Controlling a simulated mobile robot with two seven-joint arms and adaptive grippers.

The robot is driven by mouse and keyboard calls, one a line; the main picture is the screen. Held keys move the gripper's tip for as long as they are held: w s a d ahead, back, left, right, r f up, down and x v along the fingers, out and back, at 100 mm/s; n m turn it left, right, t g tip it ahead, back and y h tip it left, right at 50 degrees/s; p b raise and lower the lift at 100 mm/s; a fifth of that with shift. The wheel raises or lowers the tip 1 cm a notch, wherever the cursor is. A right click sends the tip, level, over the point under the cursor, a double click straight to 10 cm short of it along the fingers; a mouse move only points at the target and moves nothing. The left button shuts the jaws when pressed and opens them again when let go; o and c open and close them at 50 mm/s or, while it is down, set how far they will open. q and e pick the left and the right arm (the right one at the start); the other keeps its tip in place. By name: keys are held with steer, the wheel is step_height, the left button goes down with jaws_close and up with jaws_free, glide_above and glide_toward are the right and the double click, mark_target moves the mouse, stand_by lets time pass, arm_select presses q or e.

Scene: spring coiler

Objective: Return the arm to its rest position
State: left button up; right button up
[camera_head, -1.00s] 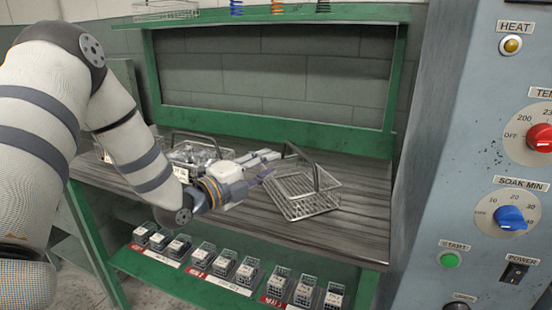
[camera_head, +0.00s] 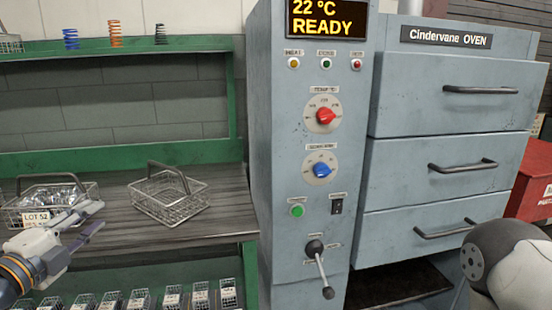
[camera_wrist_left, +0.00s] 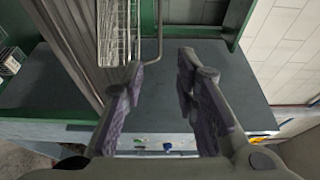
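My left gripper (camera_head: 92,217) is at the lower left of the head view, over the front of the bench (camera_head: 228,205). Its two fingers are apart with nothing between them; the left wrist view also shows this gap (camera_wrist_left: 160,80). An empty wire basket (camera_head: 170,205) with a raised handle stands on the bench, right of the fingertips and apart from them. A wire basket also shows at the top of the left wrist view (camera_wrist_left: 114,35). Part of my right arm (camera_head: 508,268) shows at the lower right; its gripper is out of view.
A filled basket with a LOT 52 tag (camera_head: 36,218) stands behind my left gripper. Small wire bins (camera_head: 170,297) line the lower shelf. The oven panel (camera_head: 290,160) stands right of the bench, with a lever (camera_head: 321,268) sticking out. Drawer handles (camera_head: 463,166) also stick out.

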arm_select(q)
steer(key=s+d+f+n+g, duration=0.3)
steer(key=f, duration=0.5)
steer(key=s+d+f+n+g, duration=0.3)
steer(key=s+f+n, duration=0.1)
steer(key=f, duration=0.3)
steer(key=s+d+f+n+g, duration=0.3)
steer(key=f, duration=0.5)
steer(key=s+d+f+n+g, duration=0.2)
steer(key=s+f+n+g, duration=0.1)
steer(key=s, duration=0.6)
steer(key=s+d+f+n+g+y, duration=0.1)
steer(key=s+d+f+n+g, duration=0.1)
steer(key=s, duration=0.8)
steer(key=s+d+f+n+g+y, duration=0.1)
steer(key=s+f+n+g, duration=0.3)
steer(key=s, duration=0.6)
steer(key=shift+d+f+n+g, duration=0.4)
steer(key=shift+d+g, duration=0.3)
steer(key=shift+d, duration=0.05)
steer(key=shift+d, duration=0.1)
